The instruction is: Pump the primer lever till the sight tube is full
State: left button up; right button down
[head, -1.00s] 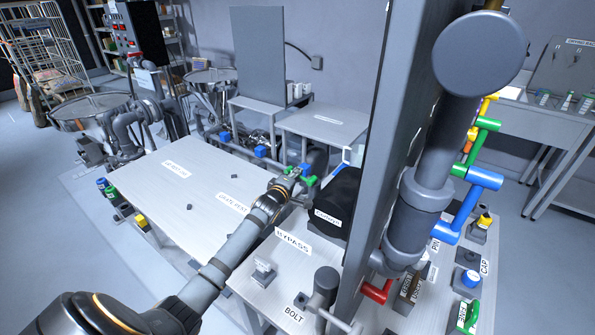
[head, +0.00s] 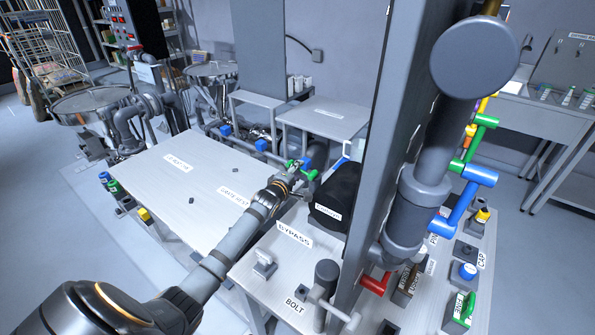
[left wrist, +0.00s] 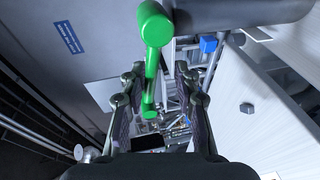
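A green lever with a thick rounded end (left wrist: 152,45) hangs from a dark pipe in the left wrist view. Its lower part lies between the two fingers of my left gripper (left wrist: 155,100). The fingers stand apart on either side, with gaps to the lever; I see no clear contact. In the head view my left gripper (head: 284,180) reaches in from the lower left to the green handle (head: 309,174), small and partly covered there. I cannot make out whether this is the primer lever. I cannot make out a sight tube or its level. My right gripper is not in view.
A tall grey panel (head: 392,130) with a thick dark pipe (head: 425,190) stands right of my left arm. Blue (head: 470,200) and red (head: 374,285) handles stick out beside it. A black rounded housing (head: 338,195) stands close to my gripper. The left white table (head: 170,185) is mostly clear.

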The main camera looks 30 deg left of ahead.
pick_arm(q)
jog(key=shift+s+f, duration=0.1)
jog(key=v, duration=1.1)
jog(key=shift+s, duration=0.35)
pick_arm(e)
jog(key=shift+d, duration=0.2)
